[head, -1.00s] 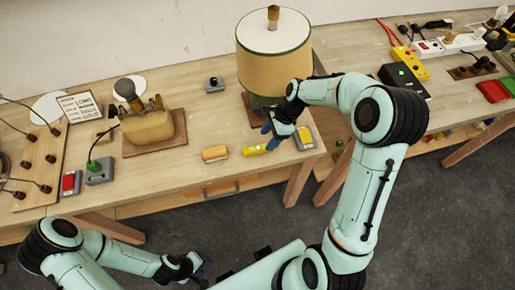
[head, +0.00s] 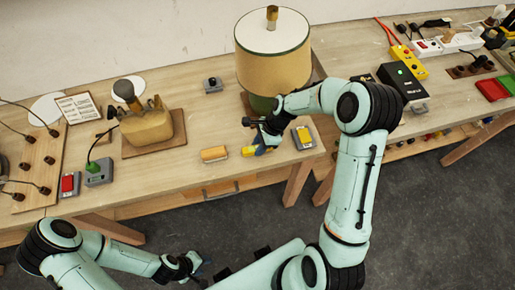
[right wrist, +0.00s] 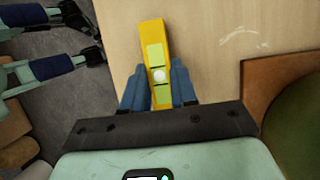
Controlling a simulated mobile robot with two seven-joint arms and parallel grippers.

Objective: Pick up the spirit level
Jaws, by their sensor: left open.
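The spirit level (head: 249,151) is a small yellow bar lying near the front edge of the workbench, partly hidden by my right gripper (head: 266,143). In the right wrist view the spirit level (right wrist: 154,38) shows green strips and a pale round spot, and points away from the palm. The blue fingers of my right gripper (right wrist: 160,82) stand on either side of its near end, very close to it. Whether they press on it I cannot tell. My left gripper (head: 190,268) is open and empty, low in front of the bench and away from the level.
A tan-handled block (head: 214,154) lies just left of the level, and a grey-yellow device (head: 303,137) lies to its right. The lamp with its beige shade (head: 272,55) stands behind. The bench's front edge is close.

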